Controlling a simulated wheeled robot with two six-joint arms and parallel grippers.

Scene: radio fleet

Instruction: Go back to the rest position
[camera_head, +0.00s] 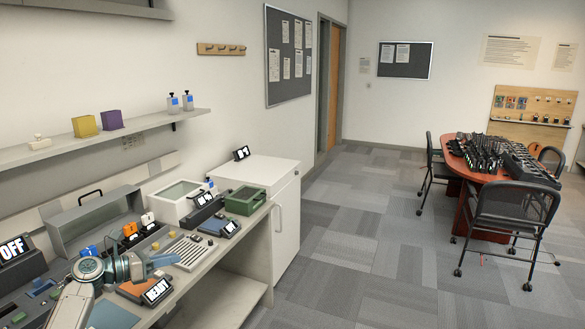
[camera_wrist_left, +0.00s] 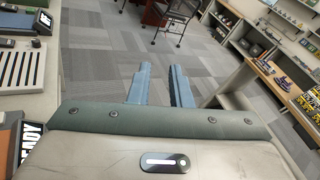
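My left arm comes in from the lower left of the head view. Its gripper (camera_head: 164,266) is over the workbench (camera_head: 215,253), pointing right, near the grey slotted plate (camera_head: 186,252). In the left wrist view the two blue-grey fingers (camera_wrist_left: 160,84) stand apart with grey floor showing between them, so the gripper is open and empty. My right gripper is in neither view.
An orange device with a READY display (camera_head: 155,291) lies close below the left gripper. A white box (camera_head: 180,200) and a green box (camera_head: 244,200) stand farther along the bench. Carpet (camera_head: 350,240) is clear to the right, before the red table (camera_head: 478,168) and chairs.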

